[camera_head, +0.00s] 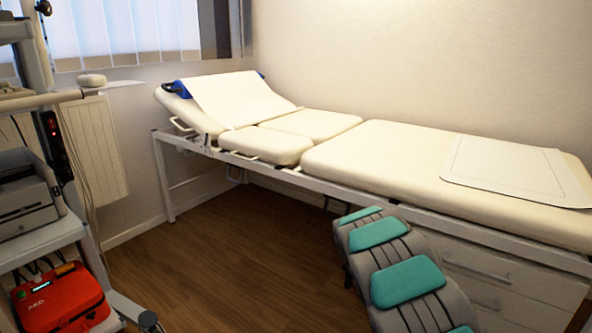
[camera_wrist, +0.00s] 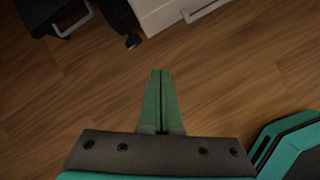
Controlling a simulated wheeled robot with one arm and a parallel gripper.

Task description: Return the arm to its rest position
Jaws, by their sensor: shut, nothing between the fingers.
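My gripper (camera_wrist: 160,72) is shut and empty in the wrist view. Its two green fingers lie side by side above bare wood floor. In the head view my grey and teal arm (camera_head: 408,282) is at the bottom right, in front of the exam table. The gripper itself cannot be made out in the head view.
A cream exam table (camera_head: 380,150) with a white mat (camera_head: 515,168) runs along the wall. White drawers (camera_head: 490,270) stand beneath it. At left is an equipment cart (camera_head: 45,240) with a red AED case (camera_head: 60,303). The wood floor (camera_head: 235,255) between is clear.

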